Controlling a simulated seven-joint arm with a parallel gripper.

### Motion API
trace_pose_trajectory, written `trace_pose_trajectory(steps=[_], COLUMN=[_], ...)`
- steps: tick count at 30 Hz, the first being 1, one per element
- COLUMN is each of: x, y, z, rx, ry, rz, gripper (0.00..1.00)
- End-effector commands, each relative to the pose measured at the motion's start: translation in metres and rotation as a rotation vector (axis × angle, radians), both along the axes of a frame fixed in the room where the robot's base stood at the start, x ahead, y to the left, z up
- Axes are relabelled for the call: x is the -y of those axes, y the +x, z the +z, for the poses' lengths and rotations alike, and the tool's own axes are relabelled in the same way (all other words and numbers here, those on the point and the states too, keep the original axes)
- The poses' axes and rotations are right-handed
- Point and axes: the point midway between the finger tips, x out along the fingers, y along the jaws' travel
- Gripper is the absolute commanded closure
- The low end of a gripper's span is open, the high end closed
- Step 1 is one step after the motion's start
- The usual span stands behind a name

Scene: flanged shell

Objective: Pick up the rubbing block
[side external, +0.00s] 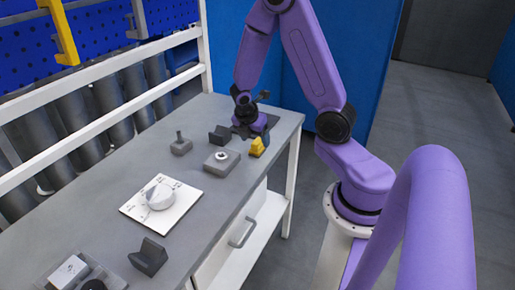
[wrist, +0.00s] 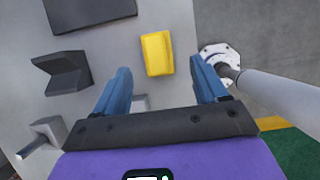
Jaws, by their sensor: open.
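The yellow block (side external: 257,147), which I take to be the rubbing block, lies on the grey workbench (side external: 190,215) near its right edge. In the wrist view the yellow block (wrist: 157,54) shows a plain, rounded rectangular top. My gripper (side external: 263,136) is low over the bench, just behind the yellow block in the side view. In the wrist view my gripper (wrist: 160,68) has its two blue fingers apart, with the block ahead of and between the tips. Nothing is held. The gap between fingers and block cannot be judged exactly.
A dark angled block (side external: 219,135), a grey block with a post (side external: 181,145) and a block with a white ring (side external: 222,159) stand nearby. A white dial plate (side external: 135,210), another dark angled block (side external: 148,256) and a tray lie towards the front.

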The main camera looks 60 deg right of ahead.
Motion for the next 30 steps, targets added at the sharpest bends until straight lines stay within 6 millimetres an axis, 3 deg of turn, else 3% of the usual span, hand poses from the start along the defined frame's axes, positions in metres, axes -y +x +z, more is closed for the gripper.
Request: trace_pose_trajectory(steps=[12, 24, 30], x=[0.022, 0.025, 0.025], y=[0.003, 0.003, 0.003], z=[-0.037, -0.044, -0.044], rx=[-0.003, 0.0, 0.0], ry=[0.0, 0.0, 0.0], rz=[0.001, 0.0, 0.0], gripper=[0.28, 0.28, 0.91])
